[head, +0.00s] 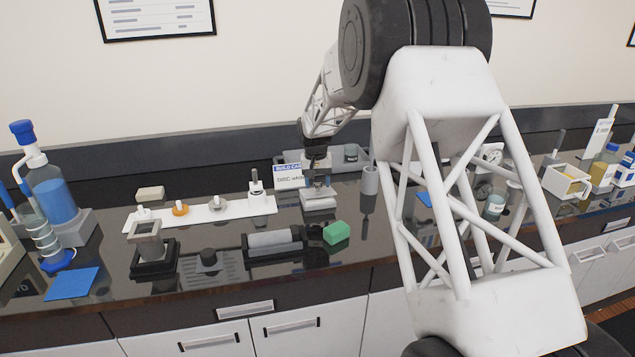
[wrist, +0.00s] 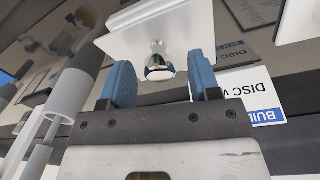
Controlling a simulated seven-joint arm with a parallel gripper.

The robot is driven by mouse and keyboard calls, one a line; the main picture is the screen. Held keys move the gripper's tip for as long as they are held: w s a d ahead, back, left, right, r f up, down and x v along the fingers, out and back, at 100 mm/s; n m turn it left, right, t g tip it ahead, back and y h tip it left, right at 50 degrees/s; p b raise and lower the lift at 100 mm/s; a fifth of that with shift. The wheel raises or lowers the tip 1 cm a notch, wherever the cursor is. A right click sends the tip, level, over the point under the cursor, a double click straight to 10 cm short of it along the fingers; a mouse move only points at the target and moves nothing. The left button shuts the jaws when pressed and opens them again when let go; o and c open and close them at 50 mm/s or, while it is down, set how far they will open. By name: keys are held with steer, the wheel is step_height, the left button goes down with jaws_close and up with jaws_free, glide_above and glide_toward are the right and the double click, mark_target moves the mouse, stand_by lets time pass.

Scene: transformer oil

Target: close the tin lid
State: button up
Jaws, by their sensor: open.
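A small pale grey tin (head: 318,203) sits on the dark bench directly below my gripper (head: 318,186). In the wrist view, a pale flat panel (wrist: 135,38), which looks like the tin's lid, carries a shiny rounded metal knob (wrist: 158,66). My gripper's two blue fingers stand apart on either side of this knob in the wrist view (wrist: 160,76), with a gap on each side. The gripper holds nothing. In the head view the fingers partly hide the tin's top, and I cannot tell how the lid is seated on the tin.
A card reading "BUILD CARD" (head: 288,176) stands just behind and left of the tin. A grey cylinder (head: 370,181) stands to the right. A green block (head: 337,232) and a grey roller (head: 272,241) are in front.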

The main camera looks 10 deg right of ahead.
mark_target(318, 195)
steer(key=shift+c, duration=0.5)
jaws_close()
steer(key=shift+s, duration=0.15)
steer(key=shift+s+f+t, duration=0.25)
steer(key=shift+f+t, duration=0.1)
steer(key=shift+t, duration=0.4)
steer(key=shift+s+f+t, duration=0.25)
steer(key=shift+f+t, duration=0.1)
steer(key=shift+t, duration=0.4)
steer(key=shift+o, duration=0.5)
jaws_free()
steer(key=shift+r, duration=0.1)
steer(key=shift+v, duration=3.8)
